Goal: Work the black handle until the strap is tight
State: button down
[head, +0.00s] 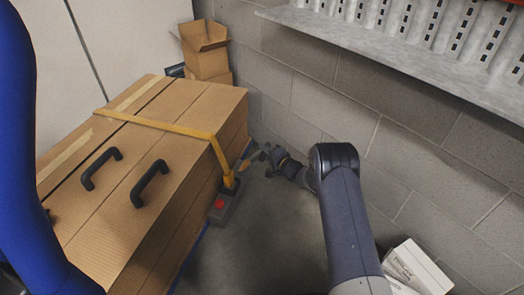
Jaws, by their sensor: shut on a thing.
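A yellow strap (160,124) runs across the top of a large brown crate (195,105) and down its right side. It reaches a small ratchet (231,184) near a grey block with a red button (217,204). The black handle (247,163) slants up and right from the ratchet to my gripper. My gripper (266,153) comes from the right and is shut on the handle's outer end. The fingers are small and dark here, so the exact grip is hard to see. I cannot tell from this view how tight the strap is.
Two black grab handles (150,184) stand on the crate top. A block wall (300,90) and a grey shelf (400,55) flank my arm on the right. An open carton (205,62) stands behind. White boxes (418,266) lie lower right. Grey floor (265,225) is clear between.

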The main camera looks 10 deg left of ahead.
jog(key=shift+s+d+f, duration=0.1)
jog(key=shift+f, duration=0.35)
jog(key=c, duration=1.6)
grip_release()
jog(key=o, duration=0.4)
jog(key=shift+c, duration=0.2)
jog(key=shift+r, duration=0.1)
jog(key=shift+s+d+r, duration=0.1)
jog(key=shift+r, duration=0.05)
jog(key=p+v, duration=0.4)
jog(key=v, duration=0.6)
jog(key=shift+d, duration=0.1)
